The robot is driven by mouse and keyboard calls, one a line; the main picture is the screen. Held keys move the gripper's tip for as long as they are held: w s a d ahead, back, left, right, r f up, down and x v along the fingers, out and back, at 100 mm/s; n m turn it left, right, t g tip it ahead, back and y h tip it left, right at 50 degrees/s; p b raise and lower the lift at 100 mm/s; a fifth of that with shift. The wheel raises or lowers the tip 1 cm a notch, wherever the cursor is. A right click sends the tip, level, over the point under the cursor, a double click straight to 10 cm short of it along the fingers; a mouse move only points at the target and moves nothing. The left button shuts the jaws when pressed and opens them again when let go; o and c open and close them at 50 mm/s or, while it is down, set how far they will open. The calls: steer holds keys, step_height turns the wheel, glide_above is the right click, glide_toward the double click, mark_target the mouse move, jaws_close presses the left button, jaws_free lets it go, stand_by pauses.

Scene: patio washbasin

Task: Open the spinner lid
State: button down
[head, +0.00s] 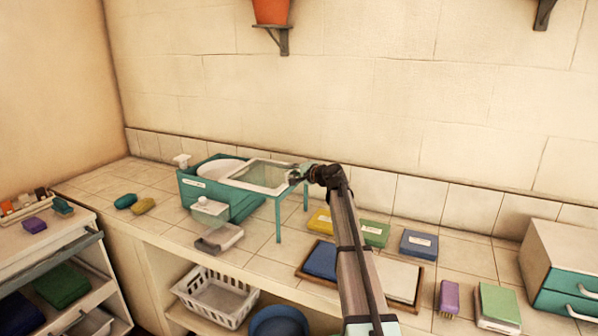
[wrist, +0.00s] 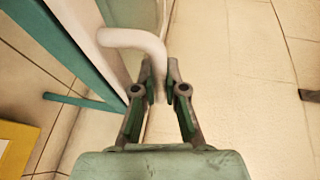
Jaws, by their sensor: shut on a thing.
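A teal tub (head: 240,205) with a white label stands on the tiled counter, and a white rounded part (head: 217,172) shows at its top. To its right is a flat white-framed panel with a see-through middle (head: 262,175), level with the tub's top and above teal legs (head: 278,221). I take this panel to be the spinner lid. My gripper (head: 298,174) is at the panel's right end. In the wrist view my gripper (wrist: 171,78) is shut on a curved white handle (wrist: 133,39) beside a white and teal edge.
A small clear container (head: 209,212) and a grey-white tray (head: 218,239) stand before the tub. Yellow, green and blue packs (head: 418,243) and a framed tray (head: 397,279) lie to the right. A drawer unit (head: 568,265) stands far right. The wall is close behind.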

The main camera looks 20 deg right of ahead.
steer(key=c, duration=1.5)
jaws_free()
steer(key=shift+a, duration=0.1)
steer(key=v, duration=1.2)
